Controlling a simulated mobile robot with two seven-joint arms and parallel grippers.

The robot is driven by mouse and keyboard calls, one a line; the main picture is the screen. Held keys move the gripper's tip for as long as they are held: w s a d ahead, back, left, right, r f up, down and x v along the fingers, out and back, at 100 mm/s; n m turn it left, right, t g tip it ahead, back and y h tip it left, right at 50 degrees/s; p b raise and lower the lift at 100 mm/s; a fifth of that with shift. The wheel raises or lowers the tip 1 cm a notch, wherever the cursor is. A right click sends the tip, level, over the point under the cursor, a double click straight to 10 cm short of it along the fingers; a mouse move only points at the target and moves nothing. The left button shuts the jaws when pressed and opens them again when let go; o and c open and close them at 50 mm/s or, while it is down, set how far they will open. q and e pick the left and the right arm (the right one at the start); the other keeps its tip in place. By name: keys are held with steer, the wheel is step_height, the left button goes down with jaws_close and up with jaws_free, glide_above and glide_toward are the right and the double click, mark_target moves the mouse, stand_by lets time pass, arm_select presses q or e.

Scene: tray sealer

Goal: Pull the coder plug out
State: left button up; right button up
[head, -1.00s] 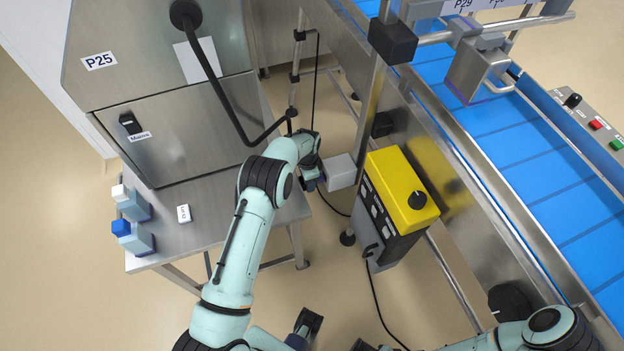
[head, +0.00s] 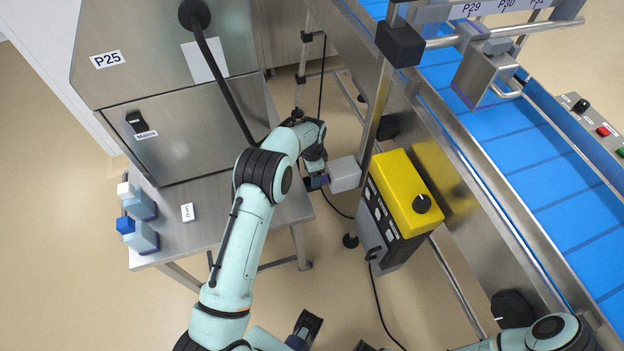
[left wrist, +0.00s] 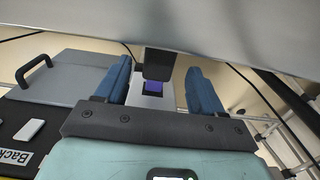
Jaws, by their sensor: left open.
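The coder (head: 405,205) is a yellow-topped unit with a dark front and a black knob, beside the conveyor. A pale grey box (head: 344,174) sits at its upper left. My left gripper (head: 318,183) is just left of this box. In the left wrist view its two blue fingers stand apart, and the gripper (left wrist: 159,76) is open. Between the fingers is a dark plug (left wrist: 158,62) with a blue-purple face below it. Gaps show between the plug and both fingers. The plug is too small to tell clearly in the head view. My right gripper is not visible.
A steel cabinet marked P25 (head: 165,75) and its table (head: 205,222) stand left, with bottles (head: 142,222) on the table. The blue conveyor (head: 540,165) runs along the right. Thin black cables hang nearby.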

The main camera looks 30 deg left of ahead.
arm_select(q)
step_height(320, 180, up, 8)
steer(key=shift+s, duration=0.1)
stand_by(0.7)
